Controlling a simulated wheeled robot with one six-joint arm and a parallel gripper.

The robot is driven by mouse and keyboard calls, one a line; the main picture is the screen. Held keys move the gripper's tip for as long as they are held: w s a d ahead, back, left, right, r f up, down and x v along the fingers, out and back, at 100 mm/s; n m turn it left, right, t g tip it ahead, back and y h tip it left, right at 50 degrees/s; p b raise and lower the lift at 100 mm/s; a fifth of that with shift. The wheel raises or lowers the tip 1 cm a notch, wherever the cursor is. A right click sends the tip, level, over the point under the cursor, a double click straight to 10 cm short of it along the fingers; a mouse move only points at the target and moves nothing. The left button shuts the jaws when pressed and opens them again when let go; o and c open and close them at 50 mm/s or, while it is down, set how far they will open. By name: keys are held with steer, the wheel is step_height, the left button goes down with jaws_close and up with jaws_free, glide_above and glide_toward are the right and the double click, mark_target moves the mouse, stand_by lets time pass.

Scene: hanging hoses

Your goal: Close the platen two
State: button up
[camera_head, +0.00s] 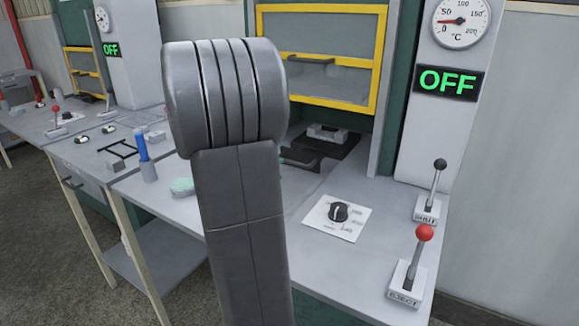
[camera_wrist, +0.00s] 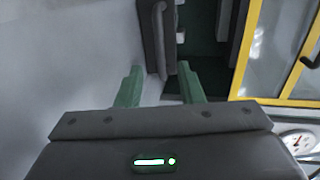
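A dark flat plate (camera_head: 338,147) with a light grey block (camera_head: 327,133) on it sits in the press opening in the head view; it may be a platen, but no label shows. In the wrist view my gripper (camera_wrist: 160,72) is open, its two green fingers apart with nothing between them. My arm hides the gripper and part of the press front in the head view.
A yellow-framed guard (camera_head: 382,60) is above the opening. A knob (camera_head: 340,212), a black-topped lever (camera_head: 438,175) and a red-topped EJECT lever (camera_head: 422,245) stand on the table (camera_head: 285,235). A sign (camera_head: 448,81) reads OFF. Another press station stands at left.

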mark_target(291, 163)
steer(key=x, duration=0.8)
steer(key=shift+c, duration=0.4)
jaws_close()
